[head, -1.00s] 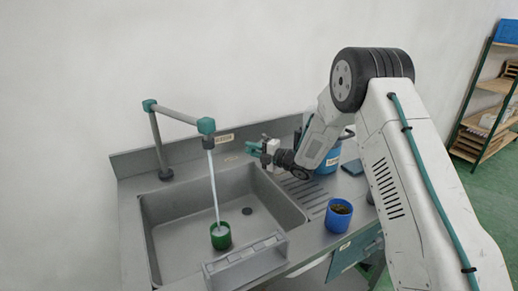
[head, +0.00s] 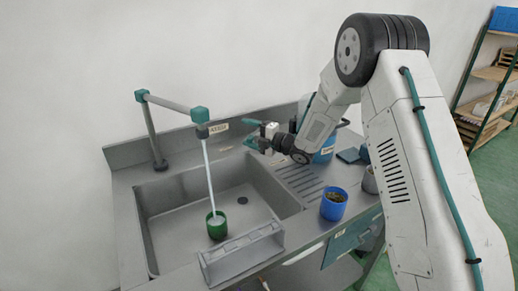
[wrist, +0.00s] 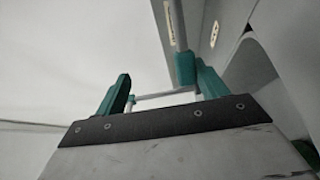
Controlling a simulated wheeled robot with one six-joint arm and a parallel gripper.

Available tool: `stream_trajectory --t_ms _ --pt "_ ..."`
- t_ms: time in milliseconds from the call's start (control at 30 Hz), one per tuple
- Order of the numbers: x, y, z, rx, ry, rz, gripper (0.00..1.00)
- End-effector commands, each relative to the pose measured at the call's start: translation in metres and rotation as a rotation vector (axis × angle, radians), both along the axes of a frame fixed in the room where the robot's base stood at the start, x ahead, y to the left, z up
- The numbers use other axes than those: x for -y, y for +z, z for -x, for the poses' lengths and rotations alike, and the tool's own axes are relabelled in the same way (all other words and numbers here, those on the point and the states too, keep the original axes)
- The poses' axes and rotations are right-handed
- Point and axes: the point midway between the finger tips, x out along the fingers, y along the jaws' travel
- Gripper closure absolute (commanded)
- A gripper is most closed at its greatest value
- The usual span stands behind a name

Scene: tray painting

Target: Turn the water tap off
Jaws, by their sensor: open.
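The water tap (head: 174,104) is a grey pipe with teal joints at the back left of the sink (head: 165,195). A white water stream (head: 208,170) runs from its teal spout end into a green cup (head: 217,226) standing in the sink. My gripper (head: 250,132) is open and empty, above the sink's back right, to the right of the spout and apart from it. In the wrist view its teal fingers (wrist: 162,78) stand apart, with the tap's pipe (wrist: 165,94) and a teal joint beyond them. I cannot make out a tap handle for certain.
A blue cup (head: 334,204) with dark contents stands on the right counter. A larger blue container (head: 326,148) stands behind my arm. A grey rack (head: 242,257) sits at the sink's front edge. A shelf (head: 486,100) stands at far right.

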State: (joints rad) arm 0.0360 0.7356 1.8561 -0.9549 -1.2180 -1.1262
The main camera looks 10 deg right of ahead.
Motion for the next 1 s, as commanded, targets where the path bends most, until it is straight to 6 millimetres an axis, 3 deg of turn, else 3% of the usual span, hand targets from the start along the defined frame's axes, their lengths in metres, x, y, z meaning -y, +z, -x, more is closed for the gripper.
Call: stream_trajectory --t_ms 100,133,167,500,700,1000 --pt "-0.004 0.012 0.033 0.013 0.018 -0.01 0.38" --pt "-0.004 0.013 0.04 0.014 0.019 -0.01 0.42" --pt "-0.003 0.014 0.048 0.014 0.019 -0.009 0.6" --pt "0.009 0.017 0.119 0.009 0.012 -0.007 0.6" --pt "0.011 0.018 0.136 0.01 0.013 -0.007 0.6" --pt "0.011 0.018 0.138 0.01 0.012 -0.006 0.6"
